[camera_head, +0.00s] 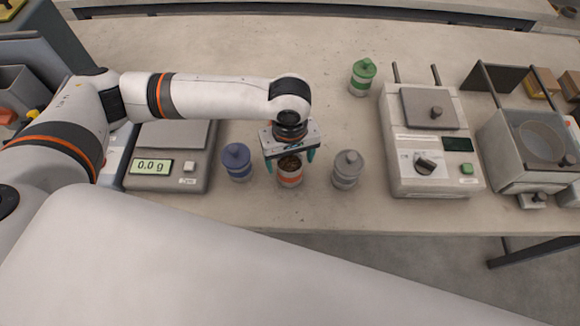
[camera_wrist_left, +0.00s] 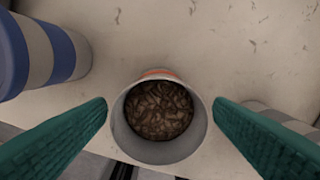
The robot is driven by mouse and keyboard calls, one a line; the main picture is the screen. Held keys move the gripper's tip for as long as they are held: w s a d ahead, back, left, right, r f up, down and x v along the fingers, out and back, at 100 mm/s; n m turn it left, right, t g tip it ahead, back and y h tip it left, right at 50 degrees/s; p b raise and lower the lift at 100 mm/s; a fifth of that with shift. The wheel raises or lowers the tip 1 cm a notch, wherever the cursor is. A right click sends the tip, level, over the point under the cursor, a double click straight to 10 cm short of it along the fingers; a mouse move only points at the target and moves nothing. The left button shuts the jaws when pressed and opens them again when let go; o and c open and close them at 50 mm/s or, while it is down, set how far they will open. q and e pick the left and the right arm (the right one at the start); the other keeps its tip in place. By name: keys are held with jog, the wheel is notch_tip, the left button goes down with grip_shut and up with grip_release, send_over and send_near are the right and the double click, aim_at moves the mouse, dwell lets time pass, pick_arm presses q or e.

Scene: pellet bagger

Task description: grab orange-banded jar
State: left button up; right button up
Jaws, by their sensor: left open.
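The orange-banded jar (camera_head: 290,178) stands upright and open-topped on the bench, with brown pellets inside. In the left wrist view the jar (camera_wrist_left: 160,146) sits between the green fingers, its orange band just showing at the far side. My left gripper (camera_head: 291,163) is open above and around the jar's top, one finger on each side. In the left wrist view a gap shows between each finger of the gripper (camera_wrist_left: 160,122) and the rim. My right gripper is not in view.
A blue-banded lidded jar (camera_head: 237,163) stands close left and a grey lidded jar (camera_head: 347,170) close right. A green-lidded jar (camera_head: 362,77) is further back. A scale (camera_head: 168,184) reading 0.0 g is at left; a sealing machine (camera_head: 430,140) is at right.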

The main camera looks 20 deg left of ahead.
aim_at(290, 168)
pick_arm(q)
notch_tip(290, 168, down, 4)
jog(key=shift+f, duration=0.15)
jog(key=shift+s, duration=0.1)
jog(key=shift+c, duration=0.6)
jog(key=c, duration=1.2)
jog(key=shift+c, duration=0.2)
